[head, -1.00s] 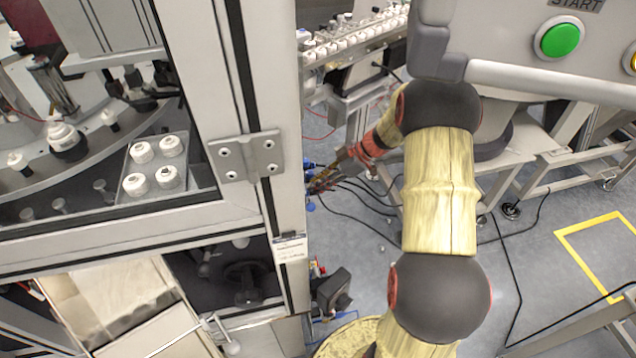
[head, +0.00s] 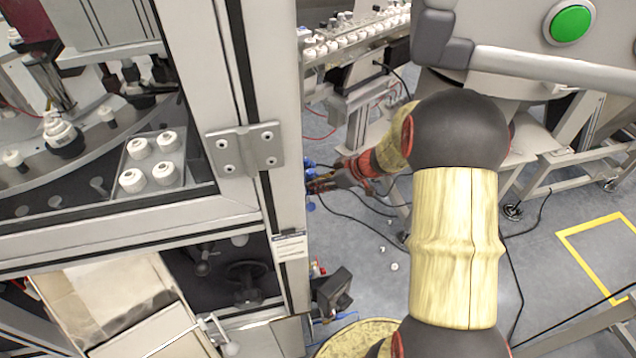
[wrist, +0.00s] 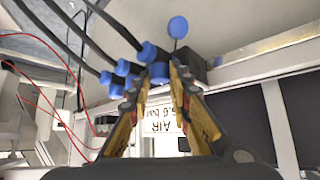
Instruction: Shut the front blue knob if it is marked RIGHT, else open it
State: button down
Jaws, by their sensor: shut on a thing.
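My gripper (wrist: 162,76) is shut on a blue knob-like part (wrist: 158,71) at the top middle of the wrist view. A round blue disc (wrist: 178,27) stands just beyond the fingertips, apart from them. Blue fittings (wrist: 122,68) with black hoses sit to the left. In the head view, my gripper (head: 318,184) is at the side of the cabinet post, with blue parts (head: 310,164) above it and another blue part (head: 310,206) below it. An upside-down label (wrist: 160,120) reads AIR and what looks like 5.6 bar. I see no RIGHT mark.
The cabinet post (head: 284,190) is close to the left of my gripper. Black hoses (head: 350,217) hang to its right. A black box-like part (head: 332,292) sticks out below. A conveyor with white caps (head: 350,38) is behind. Floor shows on the right.

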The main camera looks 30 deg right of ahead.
dwell(0.3)
jog(key=c, duration=1.7)
grip_release()
jog(key=shift+o, duration=0.3)
jog(key=v, duration=0.8)
